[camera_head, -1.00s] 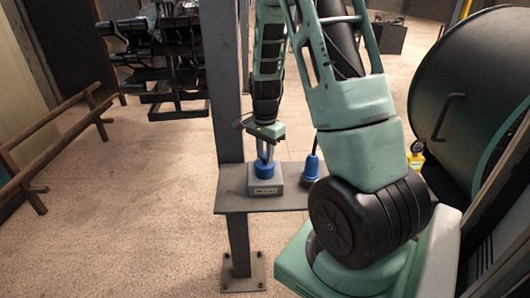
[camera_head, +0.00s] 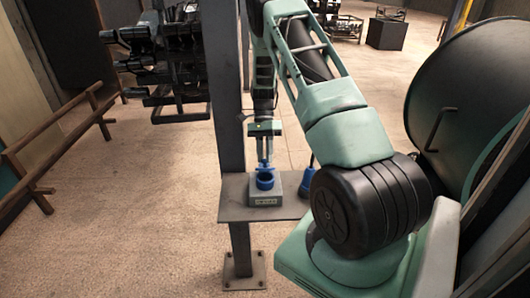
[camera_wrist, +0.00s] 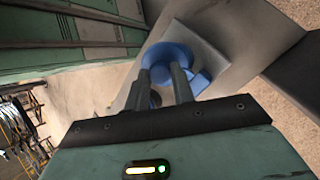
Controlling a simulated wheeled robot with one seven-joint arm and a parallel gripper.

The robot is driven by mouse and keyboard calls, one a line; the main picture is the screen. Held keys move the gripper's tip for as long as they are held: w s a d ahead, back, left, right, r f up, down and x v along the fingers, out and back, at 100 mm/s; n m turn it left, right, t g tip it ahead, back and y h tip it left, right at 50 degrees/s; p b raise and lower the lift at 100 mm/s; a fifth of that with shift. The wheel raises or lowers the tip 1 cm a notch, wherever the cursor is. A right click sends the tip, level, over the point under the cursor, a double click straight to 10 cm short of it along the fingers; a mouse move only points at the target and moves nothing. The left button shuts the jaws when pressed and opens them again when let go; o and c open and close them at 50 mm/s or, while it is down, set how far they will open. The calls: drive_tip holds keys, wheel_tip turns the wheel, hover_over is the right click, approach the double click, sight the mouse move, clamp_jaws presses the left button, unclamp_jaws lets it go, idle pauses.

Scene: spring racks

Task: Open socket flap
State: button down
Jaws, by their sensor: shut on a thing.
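A grey socket box (camera_head: 264,199) with a label on its front sits on a small metal shelf. Its round blue socket (camera_head: 265,182) stands on top, and its dark opening shows in the head view. My gripper (camera_head: 265,163) is at the back edge of the blue socket, pointing down. In the wrist view my gripper (camera_wrist: 164,78) has its fingers against blue parts of the socket (camera_wrist: 165,52), shut on the blue flap. The flap itself is mostly hidden by the fingers, but it appears raised at the back.
The metal shelf (camera_head: 232,208) is fixed to a grey post (camera_head: 229,100). A blue plug (camera_head: 308,178) stands on the shelf right of the box, partly behind my arm. A large dark drum (camera_head: 465,95) stands at the right. A wooden rail (camera_head: 70,145) is at the left.

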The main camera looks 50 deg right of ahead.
drive_tip(key=shift+w+d+r+g+y, duration=0.1)
drive_tip(key=shift+w+d+g+y, duration=0.5)
drive_tip(key=shift+g+y, duration=0.3)
drive_tip(key=c, duration=1.2)
unclamp_jaws()
drive_tip(key=shift+o, duration=0.2)
wheel_tip(320, 180, up, 10)
drive_tip(key=b, duration=0.3)
